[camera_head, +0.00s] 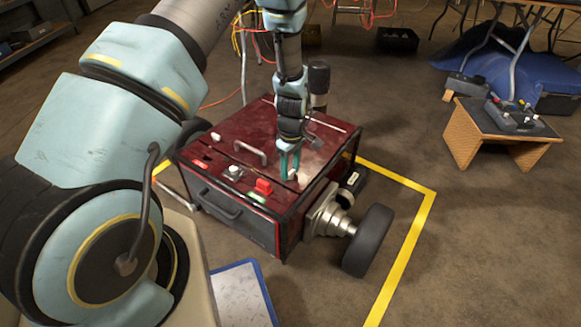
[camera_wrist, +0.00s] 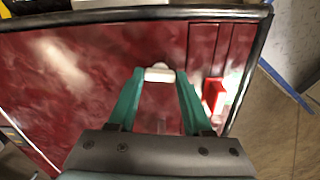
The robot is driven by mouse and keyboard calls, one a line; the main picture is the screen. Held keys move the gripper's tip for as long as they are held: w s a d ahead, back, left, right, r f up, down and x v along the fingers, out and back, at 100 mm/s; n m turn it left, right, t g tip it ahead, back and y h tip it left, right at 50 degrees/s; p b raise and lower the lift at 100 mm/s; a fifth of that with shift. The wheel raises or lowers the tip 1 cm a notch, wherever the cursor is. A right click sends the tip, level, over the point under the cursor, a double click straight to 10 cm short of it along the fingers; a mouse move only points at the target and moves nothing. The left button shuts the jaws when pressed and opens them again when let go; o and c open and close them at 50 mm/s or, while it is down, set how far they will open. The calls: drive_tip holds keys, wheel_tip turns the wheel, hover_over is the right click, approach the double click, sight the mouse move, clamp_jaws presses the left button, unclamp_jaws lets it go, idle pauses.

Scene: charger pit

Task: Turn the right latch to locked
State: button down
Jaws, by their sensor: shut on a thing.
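The dark red charger box (camera_head: 232,128) sits on the floor and also fills much of the wrist view (camera_wrist: 60,75). My gripper (camera_head: 289,175) reaches straight down onto the right part of its top. In the wrist view, the teal fingers of my gripper (camera_wrist: 161,73) are shut on a small white piece, which looks like the right latch (camera_wrist: 160,74). In the head view the fingers mostly hide this latch. A second small white piece, likely the left latch (camera_head: 215,136), is on the far left of the top. Whether the right latch reads locked cannot be told.
A wheel (camera_head: 368,240) stands right of the box. Yellow tape (camera_head: 402,262) marks the floor. A wooden stand (camera_head: 500,135) is further right.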

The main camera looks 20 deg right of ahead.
sight(291, 171)
drive_tip(key=m+p, duration=0.2)
drive_tip(key=m, duration=0.2)
drive_tip(key=shift+r, duration=0.1)
drive_tip(key=m+p, duration=0.1)
drive_tip(key=m, duration=0.4)
drive_tip(key=m+p, duration=0.1)
drive_tip(key=m, duration=0.2)
drive_tip(key=shift+m+p, duration=0.55)
drive_tip(key=shift+m, duration=1.65)
drive_tip(key=shift+c, duration=1.6)
unclamp_jaws()
wheel_tip(291, 171, up, 11)
drive_tip(key=p, duration=0.1)
drive_tip(key=shift+d+f, duration=0.15)
drive_tip(key=shift+f, duration=0.05)
